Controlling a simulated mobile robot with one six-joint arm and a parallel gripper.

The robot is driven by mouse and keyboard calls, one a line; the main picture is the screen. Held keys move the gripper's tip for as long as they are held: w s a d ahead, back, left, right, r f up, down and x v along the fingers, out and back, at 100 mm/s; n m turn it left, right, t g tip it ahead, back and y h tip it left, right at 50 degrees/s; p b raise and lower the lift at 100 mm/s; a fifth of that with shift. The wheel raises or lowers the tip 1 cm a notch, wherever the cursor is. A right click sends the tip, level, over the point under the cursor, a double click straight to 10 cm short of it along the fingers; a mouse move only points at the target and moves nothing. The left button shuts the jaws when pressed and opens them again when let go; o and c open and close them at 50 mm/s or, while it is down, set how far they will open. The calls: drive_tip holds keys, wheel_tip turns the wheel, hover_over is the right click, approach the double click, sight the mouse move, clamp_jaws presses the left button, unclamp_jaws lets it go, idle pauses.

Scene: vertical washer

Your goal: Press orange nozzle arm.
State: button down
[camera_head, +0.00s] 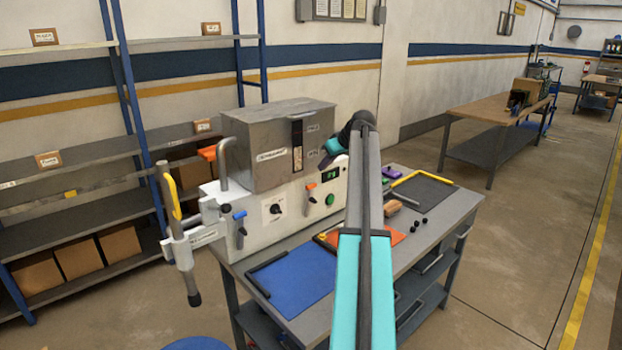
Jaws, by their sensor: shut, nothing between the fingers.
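The orange nozzle arm (208,152) is a small orange lever at the left end of the washer, beside the top of a grey bent pipe (223,165). The washer (280,150) is a grey metal box on a white base standing on the workbench. My arm reaches up from the bottom of the view, and my gripper (325,160) is at its far end, in front of the right part of the washer. The gripper looks small and dark and is shut and empty. It is well to the right of the orange nozzle arm and apart from it.
The white base carries a blue lever (240,217), an orange-topped lever (310,190) and a green button (330,199). A yellow-handled wand (172,195) hangs at the left. A blue mat (292,278) lies on the bench. Shelves stand behind at left.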

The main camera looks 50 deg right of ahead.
drive_tip(key=shift+p+x, duration=1.7)
drive_tip(key=shift+x, duration=3.25)
drive_tip(key=shift+a, duration=0.2)
drive_tip(key=shift+d+f, duration=0.1)
